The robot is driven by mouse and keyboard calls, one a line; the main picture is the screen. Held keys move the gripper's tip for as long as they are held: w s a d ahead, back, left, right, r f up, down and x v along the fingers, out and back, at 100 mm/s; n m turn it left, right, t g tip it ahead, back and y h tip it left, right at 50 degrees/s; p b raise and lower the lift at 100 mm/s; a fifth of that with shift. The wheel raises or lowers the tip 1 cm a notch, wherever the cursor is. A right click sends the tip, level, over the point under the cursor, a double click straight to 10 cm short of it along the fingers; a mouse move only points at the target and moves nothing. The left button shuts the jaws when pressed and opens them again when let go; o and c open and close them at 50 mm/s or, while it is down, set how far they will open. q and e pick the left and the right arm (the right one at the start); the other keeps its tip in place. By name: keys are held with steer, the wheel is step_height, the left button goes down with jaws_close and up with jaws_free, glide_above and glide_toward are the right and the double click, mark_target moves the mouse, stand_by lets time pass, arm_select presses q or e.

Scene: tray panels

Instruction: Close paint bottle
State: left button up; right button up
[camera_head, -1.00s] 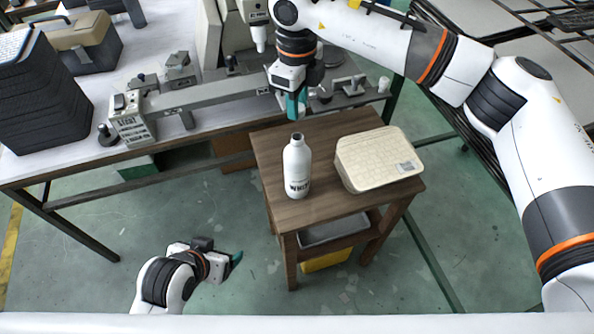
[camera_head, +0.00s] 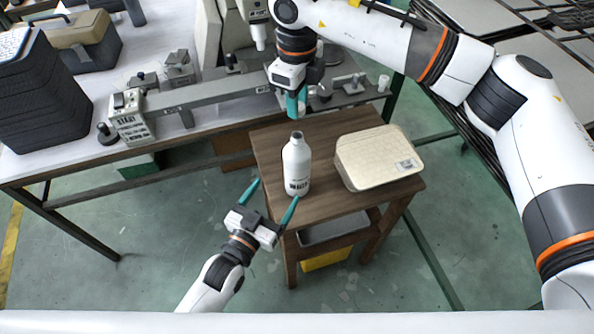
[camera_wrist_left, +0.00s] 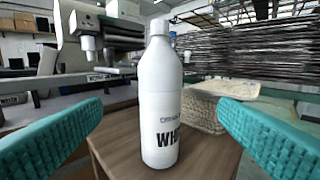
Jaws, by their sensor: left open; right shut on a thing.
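The white paint bottle (camera_head: 297,168) stands upright on the small wooden table (camera_head: 340,128). Its dark lettering shows in the left wrist view, where the bottle (camera_wrist_left: 160,100) is centred between my teal fingers. My left gripper (camera_head: 276,191) is open, low in front of the table and pointing at the bottle, without touching it. My right gripper (camera_head: 297,103) is shut behind and above the bottle top in the head view. What it holds is hidden between its teal fingers; I cannot tell if it is the cap.
A cream woven box (camera_head: 378,158) sits on the table right of the bottle. A long workbench (camera_head: 75,177) with machine parts and dark cases (camera_head: 45,95) runs behind and to the left. A yellow bin (camera_head: 325,260) is under the table. Floor in front is clear.

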mark_target(291, 168)
stand_by(0.3)
arm_select(q)
steer(key=x, duration=1.2)
steer(key=c, duration=1.4)
steer(key=shift+c, duration=0.2)
arm_select(e)
steer(key=shift+f, duration=2.5)
steer(key=shift+f, duration=0.1)
steer(key=shift+f, duration=0.8)
steer(key=shift+f, duration=0.55)
